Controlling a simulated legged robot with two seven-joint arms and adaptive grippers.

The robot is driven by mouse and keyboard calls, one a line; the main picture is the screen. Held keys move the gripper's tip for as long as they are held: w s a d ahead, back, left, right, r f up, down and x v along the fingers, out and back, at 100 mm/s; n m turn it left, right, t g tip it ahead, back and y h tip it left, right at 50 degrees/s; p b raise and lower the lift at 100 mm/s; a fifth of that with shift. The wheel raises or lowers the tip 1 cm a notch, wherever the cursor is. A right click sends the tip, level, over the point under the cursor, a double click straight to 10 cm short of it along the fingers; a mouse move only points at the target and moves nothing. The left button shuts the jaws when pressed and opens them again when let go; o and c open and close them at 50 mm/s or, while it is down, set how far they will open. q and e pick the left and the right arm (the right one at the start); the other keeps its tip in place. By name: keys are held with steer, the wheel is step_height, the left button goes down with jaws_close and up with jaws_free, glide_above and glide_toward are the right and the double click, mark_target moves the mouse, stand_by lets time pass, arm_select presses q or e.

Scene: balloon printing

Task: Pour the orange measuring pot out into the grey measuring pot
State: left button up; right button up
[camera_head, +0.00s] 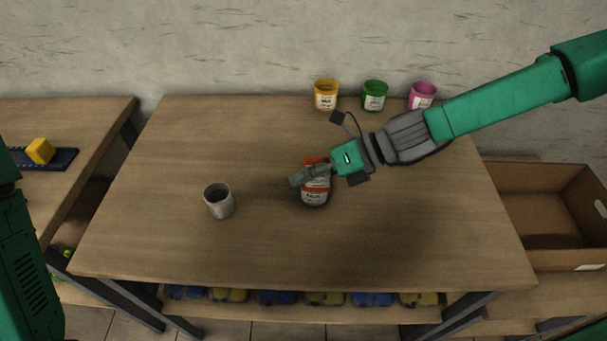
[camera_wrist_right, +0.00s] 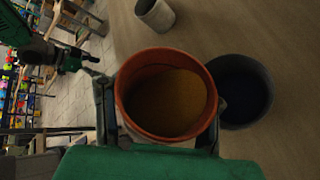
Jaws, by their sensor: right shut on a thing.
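The orange measuring pot (camera_head: 316,161) is in the middle of the table in the head view, roughly upright, with a label on its side. My right gripper (camera_head: 312,174) is shut on it near the rim. In the right wrist view the orange pot (camera_wrist_right: 165,95) is open at the top and has yellow-brown contents. I cannot tell whether its base touches the table. The grey measuring pot (camera_head: 219,201) stands upright to its left, apart from it; it also shows in the right wrist view (camera_wrist_right: 155,14). My left gripper (camera_wrist_right: 85,62) shows small in the right wrist view; its jaws are unclear.
A dark round shape (camera_wrist_right: 242,92), pot or shadow, lies beside the orange pot. Yellow (camera_head: 326,96), green (camera_head: 375,97) and pink (camera_head: 422,95) pots stand along the back edge. A cardboard box (camera_head: 545,215) is at right. The table (camera_head: 150,170) around the grey pot is clear.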

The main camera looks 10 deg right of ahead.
steer(key=shift+f+m+g+y+p, duration=0.1)
steer(key=shift+m+g+y+p, duration=0.2)
steer(key=shift+m+g+p, duration=1.3)
stand_by(3.6)
steer(key=shift+n+t+p, duration=0.4)
steer(key=shift+p, duration=0.75)
stand_by(0.3)
steer(key=shift+f+m+g+y, duration=0.2)
steer(key=shift+m+g+y, duration=0.1)
steer(key=shift+m, duration=0.1)
stand_by(1.0)
